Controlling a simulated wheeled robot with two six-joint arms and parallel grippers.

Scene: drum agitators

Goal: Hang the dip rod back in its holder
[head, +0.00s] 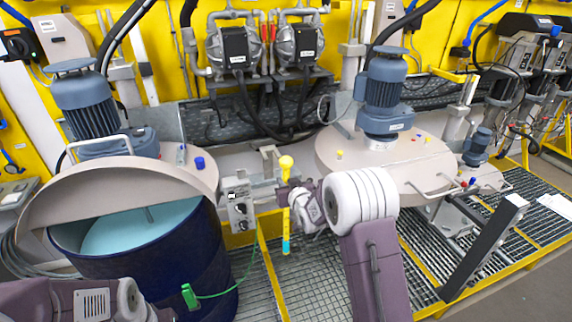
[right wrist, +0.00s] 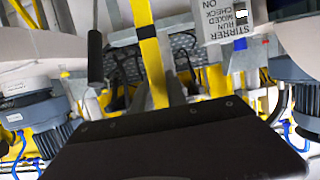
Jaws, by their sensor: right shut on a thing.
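The dip rod (head: 286,222) is a thin yellow rod with a round yellow knob on top and a light-blue lower end. It hangs about upright in the head view. My right gripper (head: 287,196) is shut on its shaft below the knob. A pale bracket (head: 269,157) stands just behind and left of the knob, above a grey control box (head: 239,205). It may be the holder, and I cannot tell whether the rod touches it.
An open dark blue drum (head: 150,275) with blue liquid and a raised beige lid (head: 120,190) stands left. A closed drum lid (head: 400,165) with a motor lies right. The sign (right wrist: 232,35) shows upside down.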

